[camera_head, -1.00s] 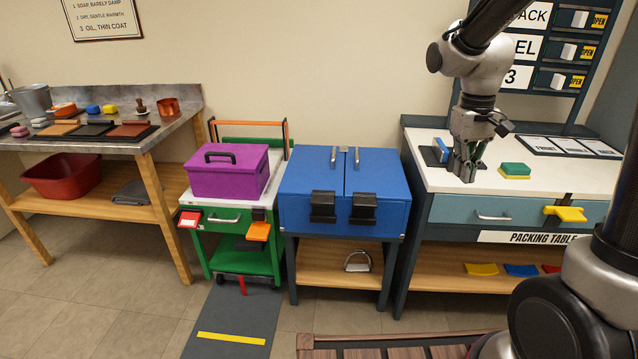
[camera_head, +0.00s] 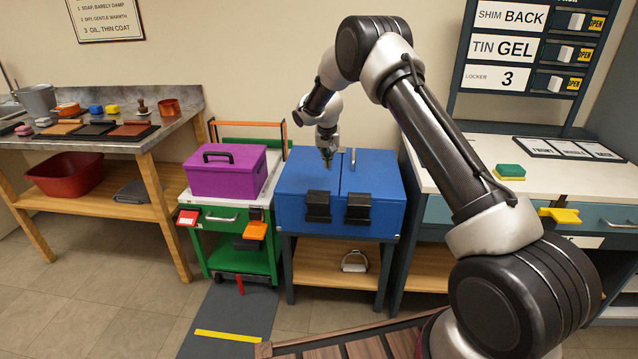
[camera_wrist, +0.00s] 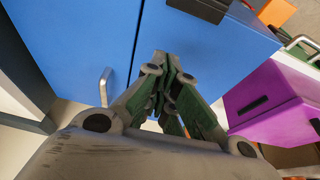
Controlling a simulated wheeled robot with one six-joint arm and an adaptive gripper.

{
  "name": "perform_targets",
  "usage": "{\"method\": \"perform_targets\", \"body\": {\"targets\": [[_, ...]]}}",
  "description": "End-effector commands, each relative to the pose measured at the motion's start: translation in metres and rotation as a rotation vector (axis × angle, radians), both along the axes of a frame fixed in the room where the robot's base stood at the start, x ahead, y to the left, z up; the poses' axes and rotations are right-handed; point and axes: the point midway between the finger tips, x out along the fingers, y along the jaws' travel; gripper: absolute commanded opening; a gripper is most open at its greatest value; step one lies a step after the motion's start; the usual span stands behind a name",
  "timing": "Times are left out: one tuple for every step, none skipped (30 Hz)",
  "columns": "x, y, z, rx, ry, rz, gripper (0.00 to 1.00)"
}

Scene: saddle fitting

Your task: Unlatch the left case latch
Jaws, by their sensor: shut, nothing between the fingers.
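The blue case (camera_head: 290,192) stands on a dark stand, its top split into two lids. Two black latches hang on its front: the left latch (camera_head: 318,207) and the right latch (camera_head: 359,209). Both hang down over the front face. My gripper (camera_head: 327,164) points down above the left lid, behind the left latch and apart from it. In the wrist view the closed fingers (camera_wrist: 172,58) have nothing between them. One black latch (camera_wrist: 200,8) shows at the top edge there, with one metal handle (camera_wrist: 104,88) at the left. My gripper hides the left lid's handle in the head view.
A purple box (camera_head: 225,178) with a black handle sits on the green cart just left of the case. An orange rail (camera_head: 283,138) rises behind it. The packing table (camera_head: 435,170) stands close on the right, under my arm.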

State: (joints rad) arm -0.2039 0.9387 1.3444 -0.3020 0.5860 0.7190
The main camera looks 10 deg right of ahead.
Motion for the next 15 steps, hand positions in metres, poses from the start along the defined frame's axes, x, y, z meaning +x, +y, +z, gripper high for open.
{"method": "perform_targets", "body": {"targets": [[0.0008,0.0002,0.0008,0.007,-0.005,-0.016,0.0],[0.0007,0.0003,0.001,0.009,-0.006,-0.022,0.0],[0.0007,0.0002,0.001,0.011,-0.007,-0.026,0.0],[0.0006,0.0003,0.001,0.011,-0.007,-0.029,0.0],[0.0005,0.0002,0.0011,0.011,-0.006,-0.03,0.0],[0.0004,0.0002,0.0011,0.011,-0.006,-0.029,0.0],[0.0003,0.0001,0.001,0.011,-0.006,-0.029,0.0],[0.0003,0.0001,0.001,0.011,-0.006,-0.029,0.0],[0.0002,0.0001,0.001,0.011,-0.006,-0.028,0.0],[0.0002,0.0001,0.001,0.011,-0.006,-0.028,0.0],[0.0002,0.0001,0.0008,0.011,-0.006,-0.028,0.0],[0.0004,-0.0001,-0.0002,0.011,-0.005,-0.028,0.0],[0.0007,-0.0003,-0.0014,0.01,-0.004,-0.028,0.0],[0.001,-0.0006,-0.0033,0.01,-0.003,-0.028,0.0],[0.002,-0.0009,-0.0065,0.01,-0.003,-0.027,0.0]]}}
